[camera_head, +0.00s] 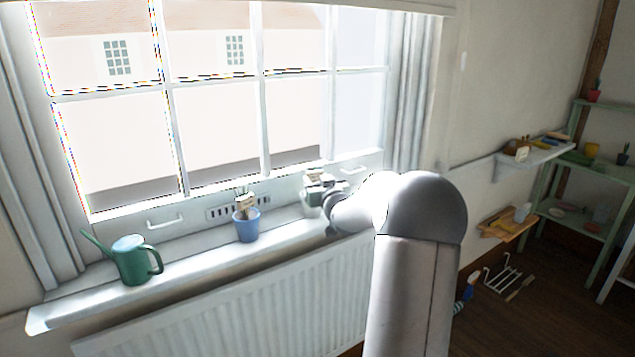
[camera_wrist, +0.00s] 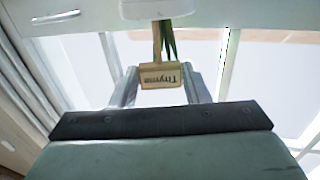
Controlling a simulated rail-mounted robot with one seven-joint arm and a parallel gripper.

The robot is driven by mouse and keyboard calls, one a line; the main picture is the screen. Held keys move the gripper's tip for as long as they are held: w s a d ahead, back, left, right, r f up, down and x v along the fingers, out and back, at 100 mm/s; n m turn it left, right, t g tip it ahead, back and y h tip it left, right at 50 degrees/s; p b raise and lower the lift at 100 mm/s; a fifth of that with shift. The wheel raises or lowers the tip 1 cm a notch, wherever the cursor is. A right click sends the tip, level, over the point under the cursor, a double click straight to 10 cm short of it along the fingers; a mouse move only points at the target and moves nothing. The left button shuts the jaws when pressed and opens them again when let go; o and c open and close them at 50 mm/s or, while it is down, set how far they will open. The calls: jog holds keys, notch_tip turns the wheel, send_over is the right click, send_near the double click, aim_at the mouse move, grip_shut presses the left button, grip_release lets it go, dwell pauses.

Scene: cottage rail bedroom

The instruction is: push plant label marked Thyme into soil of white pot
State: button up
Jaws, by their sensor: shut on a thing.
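The plant label marked Thyme (camera_wrist: 160,76) is a small tan tag on a thin stake, upside down in the wrist view. My gripper (camera_wrist: 161,70) is shut on the tag, with a finger at each side. The stake runs toward the white pot (camera_wrist: 158,9), alongside green leaves. The stake's tip is hard to make out, so I cannot tell whether it is in the soil. In the head view, my gripper (camera_head: 319,181) is above the white pot (camera_head: 310,207) at the sill's right part, and the label is too small to make out clearly.
A blue pot (camera_head: 246,227) with a tan label stands left of the white pot on the windowsill (camera_head: 195,262). A green watering can (camera_head: 132,262) stands further left. The window is behind, the radiator (camera_head: 250,300) below. Bare sill lies between can and blue pot.

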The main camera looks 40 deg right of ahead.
jog(key=shift+f+b, duration=0.6)
jog(key=shift+f, duration=0.2)
jog(key=o, duration=1.2)
jog(key=shift+o, duration=0.2)
jog(key=v, duration=1.7)
jog(key=shift+s, duration=0.25)
jog(key=shift+w+a+r, duration=0.1)
